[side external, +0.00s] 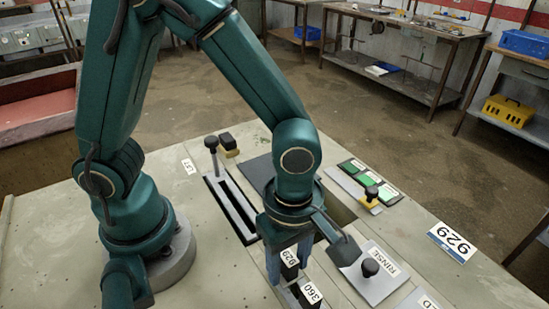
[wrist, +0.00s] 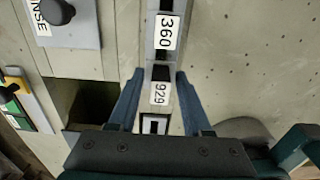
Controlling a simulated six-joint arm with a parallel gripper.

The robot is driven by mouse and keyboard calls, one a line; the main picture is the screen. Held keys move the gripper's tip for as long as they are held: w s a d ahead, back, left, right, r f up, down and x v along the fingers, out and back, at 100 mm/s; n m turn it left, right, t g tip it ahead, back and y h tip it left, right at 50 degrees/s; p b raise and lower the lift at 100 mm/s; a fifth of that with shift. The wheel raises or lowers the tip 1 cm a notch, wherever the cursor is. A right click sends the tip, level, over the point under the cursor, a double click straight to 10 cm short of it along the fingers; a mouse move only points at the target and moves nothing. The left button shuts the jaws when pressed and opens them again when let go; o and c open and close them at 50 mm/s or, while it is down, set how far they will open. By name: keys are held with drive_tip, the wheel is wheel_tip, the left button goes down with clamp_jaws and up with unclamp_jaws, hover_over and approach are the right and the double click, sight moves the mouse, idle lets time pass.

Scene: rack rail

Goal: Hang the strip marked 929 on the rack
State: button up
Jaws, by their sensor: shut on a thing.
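The strip marked 929 shows as a dark block with a white label between my fingers in the side view (side external: 289,257) and in the wrist view (wrist: 159,93). My gripper (wrist: 158,90) is shut on it, one blue finger on each side. The strip marked 360 (wrist: 166,32) is in line with it, and its label also shows in the side view (side external: 311,293). Both are over a narrow grey rail (wrist: 153,58). I cannot tell whether the 929 strip is seated or lifted. The rack cannot be clearly told apart.
A card reading 929 (side external: 453,243) lies at the table's right edge. A RINSE plate (side external: 375,279) with a black knob is right of my gripper. A dark opening (wrist: 88,101) is beside the rail. A slotted black frame (side external: 231,208) and a green-button panel (side external: 362,180) stand nearby.

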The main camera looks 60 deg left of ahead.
drive_tip(key=shift+f, duration=0.6)
idle(0.3)
drive_tip(key=o, duration=1.2)
drive_tip(key=shift+r, duration=3.5)
